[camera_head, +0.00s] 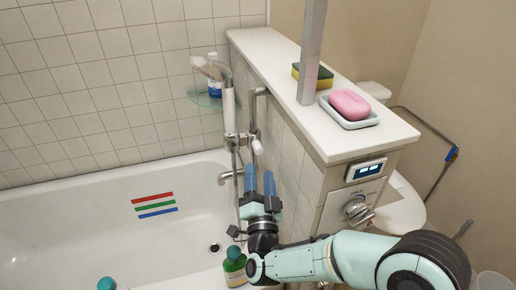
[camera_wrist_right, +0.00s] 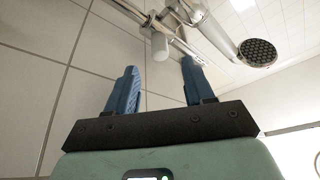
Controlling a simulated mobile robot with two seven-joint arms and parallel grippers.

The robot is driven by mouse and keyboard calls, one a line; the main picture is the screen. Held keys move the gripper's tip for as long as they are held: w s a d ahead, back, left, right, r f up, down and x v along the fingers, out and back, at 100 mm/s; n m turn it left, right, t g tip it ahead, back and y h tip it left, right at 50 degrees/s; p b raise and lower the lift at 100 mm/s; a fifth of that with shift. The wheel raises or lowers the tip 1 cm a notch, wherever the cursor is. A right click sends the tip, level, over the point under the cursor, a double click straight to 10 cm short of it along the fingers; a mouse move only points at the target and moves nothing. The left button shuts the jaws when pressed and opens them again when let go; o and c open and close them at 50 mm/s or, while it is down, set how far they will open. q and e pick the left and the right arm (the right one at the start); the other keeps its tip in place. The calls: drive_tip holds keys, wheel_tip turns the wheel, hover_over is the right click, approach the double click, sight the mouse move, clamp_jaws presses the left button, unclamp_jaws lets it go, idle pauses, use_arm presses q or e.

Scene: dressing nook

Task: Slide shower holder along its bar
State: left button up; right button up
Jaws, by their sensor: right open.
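The shower holder (camera_head: 240,137) sits on its upright metal bar beside the tiled partition, with a white cylindrical knob (camera_head: 257,146) at its right. A white hand shower (camera_head: 229,108) rests in it, head up and facing left. My right gripper (camera_head: 260,171), with blue fingers, is open and empty just below the knob. In the right wrist view the knob (camera_wrist_right: 160,46) appears beyond and between the open fingers (camera_wrist_right: 158,72), apparently not touched. The shower head (camera_wrist_right: 258,52) is to the upper right there. My left gripper is not in view.
The partition's white ledge (camera_head: 270,48) carries a pink soap (camera_head: 349,104) in a dish and a sponge (camera_head: 312,75). A glass corner shelf (camera_head: 205,101) holds a bottle (camera_head: 215,78). A green bottle (camera_head: 235,268) stands below my gripper. The bathtub (camera_head: 90,235) lies left.

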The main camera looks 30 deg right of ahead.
sight(258, 154)
drive_tip(key=x, duration=0.8)
drive_tip(key=shift+w+d, duration=0.1)
drive_tip(key=shift+w, duration=0.15)
clamp_jaws()
